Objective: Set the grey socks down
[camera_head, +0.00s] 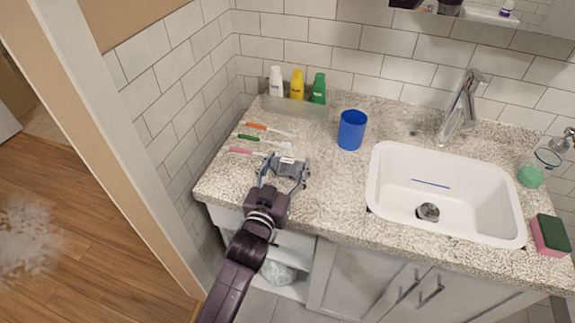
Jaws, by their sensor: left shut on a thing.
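The grey socks (287,167) are a small folded bundle with a pale label on top. My left gripper (284,173) is shut on them, with a finger on each side. The gripper and socks are over the front left part of the speckled stone counter (330,205), near its front edge. I cannot tell whether the socks touch the counter or are just above it. My right gripper is not in view.
Orange, green and pink toothbrushes (262,139) lie left of and behind the socks. A blue cup (352,130) stands behind right. Several bottles (297,85) stand at the back. The white sink (387,165) and a sponge (550,236) are to the right.

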